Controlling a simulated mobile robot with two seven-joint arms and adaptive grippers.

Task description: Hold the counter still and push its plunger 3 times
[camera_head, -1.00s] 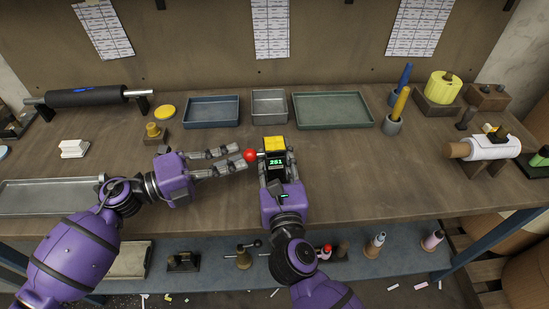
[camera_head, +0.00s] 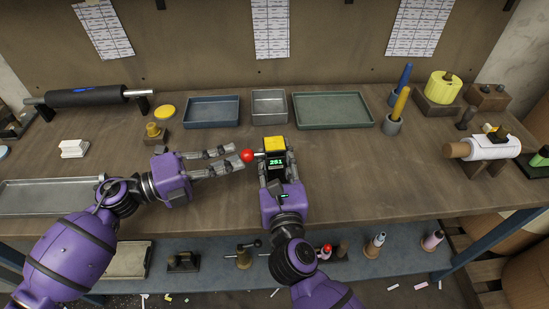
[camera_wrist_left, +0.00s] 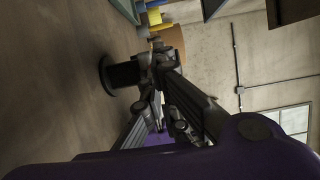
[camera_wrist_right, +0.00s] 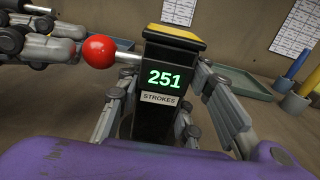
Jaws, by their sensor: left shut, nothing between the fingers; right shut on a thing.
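The counter (camera_wrist_right: 160,85) is an upright black box with a yellow top; its green display reads 251 above a STROKES label in the right wrist view. It also shows in the head view (camera_head: 274,144). Its plunger, a red ball (camera_wrist_right: 100,51) on a short metal rod, sticks out on the left side. My right gripper (camera_head: 275,165) is shut on the counter, one finger on each side. My left gripper (camera_head: 238,158) is shut and empty, its fingertips at the outer side of the red ball (camera_head: 247,156); I cannot tell if they touch. The left wrist view (camera_wrist_left: 155,95) shows its fingers, not the ball.
Blue (camera_head: 212,111), grey (camera_head: 269,106) and green (camera_head: 333,111) trays stand behind the counter. A cup (camera_head: 393,125) with a yellow handle and a white roll (camera_head: 493,147) are to the right. The table front right of the counter is clear.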

